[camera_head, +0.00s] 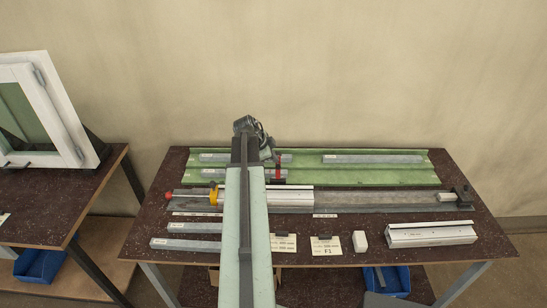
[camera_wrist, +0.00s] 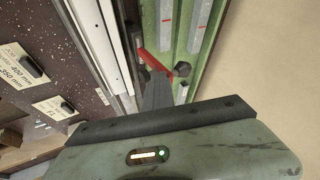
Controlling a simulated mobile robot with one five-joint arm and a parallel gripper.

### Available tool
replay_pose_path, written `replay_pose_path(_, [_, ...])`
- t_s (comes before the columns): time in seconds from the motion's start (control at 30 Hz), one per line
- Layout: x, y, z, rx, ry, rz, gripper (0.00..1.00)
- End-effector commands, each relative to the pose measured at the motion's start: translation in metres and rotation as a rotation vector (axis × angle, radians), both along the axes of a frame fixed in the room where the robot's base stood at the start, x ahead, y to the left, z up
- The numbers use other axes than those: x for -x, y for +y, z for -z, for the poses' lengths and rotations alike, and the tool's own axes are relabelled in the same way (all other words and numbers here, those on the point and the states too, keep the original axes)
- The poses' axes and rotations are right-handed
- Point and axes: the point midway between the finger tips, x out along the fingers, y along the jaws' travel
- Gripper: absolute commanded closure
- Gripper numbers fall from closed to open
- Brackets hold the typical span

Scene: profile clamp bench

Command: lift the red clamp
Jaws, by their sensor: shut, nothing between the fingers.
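The red clamp (camera_wrist: 153,61) shows in the wrist view as a red bar with a dark knob at its right end, between the pale profile and the green channel. In the head view the red clamp (camera_head: 278,163) is a small dark and red shape just right of my arm, partly hidden. My gripper (camera_wrist: 157,82) is shut and empty. Its dark fingertips overlap the near side of the red bar in the wrist view; I cannot tell whether they touch it. In the head view my arm hides most of the gripper.
A green channel (camera_head: 380,174) with grey bars lies along the back of the dark bench (camera_head: 136,240). A yellow clamp (camera_head: 213,196) sits left of the white profile (camera_head: 290,201). A white block (camera_head: 360,241) and another profile (camera_head: 430,235) lie at front right.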

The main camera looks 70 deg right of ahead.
Motion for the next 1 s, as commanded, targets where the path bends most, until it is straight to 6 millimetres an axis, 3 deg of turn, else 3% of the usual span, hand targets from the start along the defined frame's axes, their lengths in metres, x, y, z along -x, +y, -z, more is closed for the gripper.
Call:
replay_pose_path(0.33, [0.006, 0.002, -0.002, 0.007, -0.005, 0.005, 1.00])
replay_pose_path(0.57, [0.010, 0.044, -0.011, 0.004, -0.004, -0.002, 1.00])
replay_pose_path(0.6, [0.006, 0.045, -0.026, 0.004, -0.004, -0.002, 1.00])
replay_pose_path(0.8, [-0.007, 0.064, -0.073, 0.004, -0.002, -0.002, 1.00])
replay_pose_path(1.0, [-0.018, 0.078, -0.097, 0.002, -0.003, -0.002, 1.00])
